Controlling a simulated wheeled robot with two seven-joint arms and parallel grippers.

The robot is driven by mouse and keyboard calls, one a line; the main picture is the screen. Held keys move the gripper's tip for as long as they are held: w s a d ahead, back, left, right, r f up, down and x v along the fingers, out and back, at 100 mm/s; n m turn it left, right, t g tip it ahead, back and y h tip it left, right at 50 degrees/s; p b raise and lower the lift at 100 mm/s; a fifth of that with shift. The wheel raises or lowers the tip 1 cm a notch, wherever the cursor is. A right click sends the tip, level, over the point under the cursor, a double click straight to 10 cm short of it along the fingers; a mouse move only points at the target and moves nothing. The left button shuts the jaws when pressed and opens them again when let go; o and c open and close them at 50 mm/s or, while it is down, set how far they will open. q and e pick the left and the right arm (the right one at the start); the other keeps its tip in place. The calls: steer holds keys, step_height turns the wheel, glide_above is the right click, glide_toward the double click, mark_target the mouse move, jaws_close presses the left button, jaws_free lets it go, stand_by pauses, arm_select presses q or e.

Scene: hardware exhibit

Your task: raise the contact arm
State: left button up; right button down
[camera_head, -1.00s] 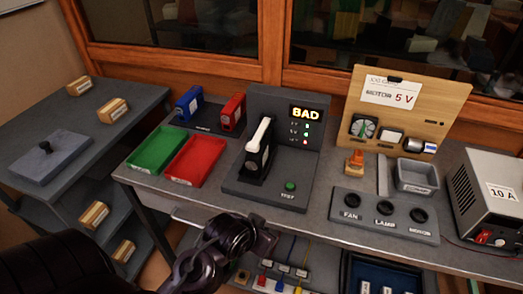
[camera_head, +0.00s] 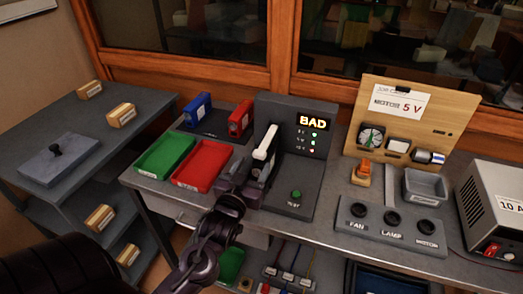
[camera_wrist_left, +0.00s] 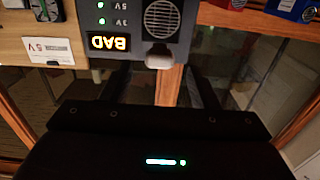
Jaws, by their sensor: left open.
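The contact arm (camera_head: 266,143) is a white lever on the dark grey tester (camera_head: 318,160), slanting down toward the front in the head view. The tester's display reads BAD, and a green button (camera_head: 296,195) sits on its base. My left gripper (camera_head: 246,178) is just in front of the lever's lower end in the head view. In the left wrist view my left gripper (camera_wrist_left: 158,88) is open, its dark fingers apart. A pale rounded end of the contact arm (camera_wrist_left: 158,56) shows there, roughly centred between the fingers and beyond them. I cannot tell whether they touch it.
A green tray (camera_head: 163,155) and a red tray (camera_head: 200,166) lie left of the tester. Blue (camera_head: 197,108) and red (camera_head: 240,118) blocks stand behind them. A switch panel (camera_head: 391,222) and a power supply (camera_head: 492,210) are to the right.

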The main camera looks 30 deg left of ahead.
mark_target(258, 158)
arm_select(q)
steer(key=p+x, duration=0.1)
steer(key=x, duration=0.6)
steer(key=shift+w, duration=0.15)
jaws_close()
